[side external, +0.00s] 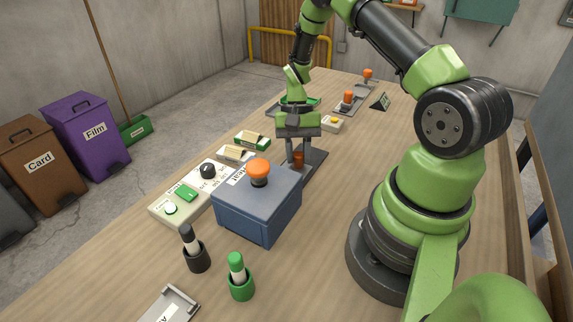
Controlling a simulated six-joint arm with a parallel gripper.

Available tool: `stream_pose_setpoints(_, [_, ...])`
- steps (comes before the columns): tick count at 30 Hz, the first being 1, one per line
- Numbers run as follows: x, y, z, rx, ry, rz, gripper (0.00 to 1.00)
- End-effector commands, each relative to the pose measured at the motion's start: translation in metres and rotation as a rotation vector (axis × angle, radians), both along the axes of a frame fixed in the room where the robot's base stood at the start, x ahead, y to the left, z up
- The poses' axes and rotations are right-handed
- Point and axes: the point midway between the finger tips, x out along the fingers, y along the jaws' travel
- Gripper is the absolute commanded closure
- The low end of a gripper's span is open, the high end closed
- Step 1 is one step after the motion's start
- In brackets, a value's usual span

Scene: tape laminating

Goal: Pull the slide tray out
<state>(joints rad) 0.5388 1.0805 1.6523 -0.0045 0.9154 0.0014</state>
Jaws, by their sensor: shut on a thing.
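The slide tray (315,160) is a flat dark grey plate on the table, reaching back from the far side of the blue box-shaped machine (243,218). An orange-brown knob (298,160) stands on the tray close to the machine. My gripper (298,150) points down over the tray and is shut on this knob. The fingers hide part of the knob and the tray. Part of the tray's near end is hidden behind the machine, so I cannot tell how far it sits inside. A larger orange knob (259,170) tops the machine.
A control panel (185,196) with a dial and green switch lies left of the machine. Black (193,250) and green (240,277) pens stand in holders in front. Small card holders (252,140) lie left of my gripper. A black sign (380,102) stands behind.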

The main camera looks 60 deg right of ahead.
Motion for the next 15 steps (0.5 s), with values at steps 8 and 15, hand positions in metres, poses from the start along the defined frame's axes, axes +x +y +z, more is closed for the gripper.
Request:
stream_pose_setpoints(8, [0.002, -0.066, 0.0, -0.006, -0.007, -0.001, 1.0])
stream_pose_setpoints(15, [0.001, -0.08, 0.001, -0.008, -0.008, 0.001, 1.0])
